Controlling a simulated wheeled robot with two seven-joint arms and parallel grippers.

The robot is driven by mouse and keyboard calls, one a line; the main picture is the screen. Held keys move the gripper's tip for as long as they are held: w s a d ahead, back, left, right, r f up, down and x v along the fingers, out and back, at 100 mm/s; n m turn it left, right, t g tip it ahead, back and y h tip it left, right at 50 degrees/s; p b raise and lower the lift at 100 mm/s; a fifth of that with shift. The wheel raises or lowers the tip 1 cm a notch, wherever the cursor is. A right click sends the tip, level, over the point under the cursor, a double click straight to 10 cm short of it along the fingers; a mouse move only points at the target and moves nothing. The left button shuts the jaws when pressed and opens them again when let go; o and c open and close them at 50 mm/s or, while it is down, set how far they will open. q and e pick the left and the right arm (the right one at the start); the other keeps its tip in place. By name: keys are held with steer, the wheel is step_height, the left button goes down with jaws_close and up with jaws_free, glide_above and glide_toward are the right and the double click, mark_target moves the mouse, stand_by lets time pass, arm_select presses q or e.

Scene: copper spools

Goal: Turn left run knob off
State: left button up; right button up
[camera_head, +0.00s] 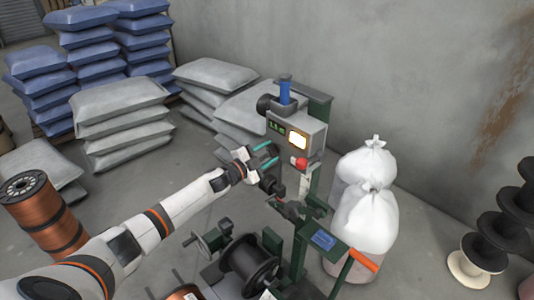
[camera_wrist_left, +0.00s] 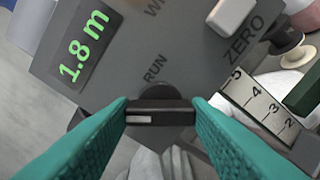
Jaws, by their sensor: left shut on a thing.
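The run knob (camera_wrist_left: 160,113) is a black round knob with a raised bar and a light mark on the bar's left part. It sits under the word RUN on the grey control box (camera_head: 298,130), whose green display reads 1.8 m. My left gripper (camera_head: 265,155) reaches in from the left to the lower left of the box. In the left wrist view its teal fingers (camera_wrist_left: 160,118) are shut on the knob's bar, one at each end. In the head view the knob is hidden or too small to make out. My right gripper is not in view.
The green machine frame holds a black spool (camera_head: 250,264) below. White bags (camera_head: 367,215) stand close on the right. Stacked sacks (camera_head: 121,122) are behind on the left.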

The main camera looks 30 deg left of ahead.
arm_select(q)
steer(key=shift+f, duration=0.1)
steer(key=o, duration=1)
steer(key=shift+b+v, duration=0.8)
steer(key=shift+v, duration=5.25)
steer(key=shift+w, duration=0.1)
